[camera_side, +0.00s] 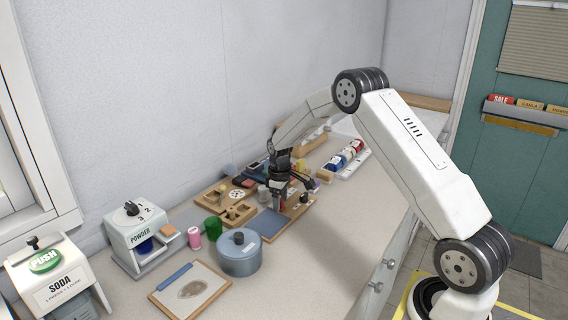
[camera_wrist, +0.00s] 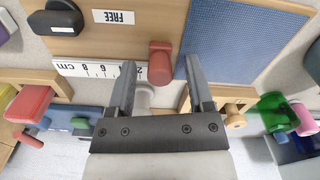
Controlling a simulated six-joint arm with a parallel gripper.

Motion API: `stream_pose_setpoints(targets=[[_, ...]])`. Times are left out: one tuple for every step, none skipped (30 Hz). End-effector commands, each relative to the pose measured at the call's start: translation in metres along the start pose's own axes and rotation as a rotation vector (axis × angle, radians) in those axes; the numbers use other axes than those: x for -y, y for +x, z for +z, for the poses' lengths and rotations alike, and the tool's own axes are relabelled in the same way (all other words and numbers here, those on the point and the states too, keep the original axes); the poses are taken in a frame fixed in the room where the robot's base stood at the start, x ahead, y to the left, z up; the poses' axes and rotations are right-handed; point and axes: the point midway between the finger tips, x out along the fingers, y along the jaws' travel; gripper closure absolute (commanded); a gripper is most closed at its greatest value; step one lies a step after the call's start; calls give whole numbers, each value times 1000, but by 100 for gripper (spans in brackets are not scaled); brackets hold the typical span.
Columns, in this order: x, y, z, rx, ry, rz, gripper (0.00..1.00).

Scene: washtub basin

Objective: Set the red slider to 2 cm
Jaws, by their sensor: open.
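The red slider (camera_wrist: 160,60) shows in the wrist view at the right end of a white scale strip (camera_wrist: 92,68) marked in cm, near a partly hidden mark that looks like 2. The strip appears upside down, and my left finger covers part of its numbers. My gripper (camera_wrist: 160,72) is open, with one finger on each side of the slider in the picture. No contact with the slider is visible. In the side view my gripper (camera_side: 287,192) is low over the wooden board, and the slider cannot be made out clearly there.
A blue textured pad (camera_wrist: 235,45) lies right of the slider. A black knob (camera_wrist: 55,18) and a FREE label (camera_wrist: 113,17) are on the board. Another red piece (camera_wrist: 28,103) stands at left.

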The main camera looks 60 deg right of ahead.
Motion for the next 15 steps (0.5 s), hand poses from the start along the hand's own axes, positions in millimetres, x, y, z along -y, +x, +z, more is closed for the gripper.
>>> stream_pose_setpoints(targets=[[0, 0, 0, 0, 0, 0, 33], [0, 0, 0, 0, 0, 0, 33], [0, 0, 0, 0, 0, 0, 33], [0, 0, 0, 0, 0, 0, 40], [0, 0, 0, 0, 0, 0, 49], [0, 0, 0, 0, 0, 0, 62], [0, 0, 0, 0, 0, 0, 71], [0, 0, 0, 0, 0, 0, 81], [0, 0, 0, 0, 0, 0, 94], [0, 0, 0, 0, 0, 0, 100], [0, 0, 0, 0, 0, 0, 100], [0, 0, 0, 0, 0, 0, 100], [0, 0, 0, 0, 0, 0, 100], [0, 0, 0, 0, 0, 0, 100], [0, 0, 0, 0, 0, 0, 100]])
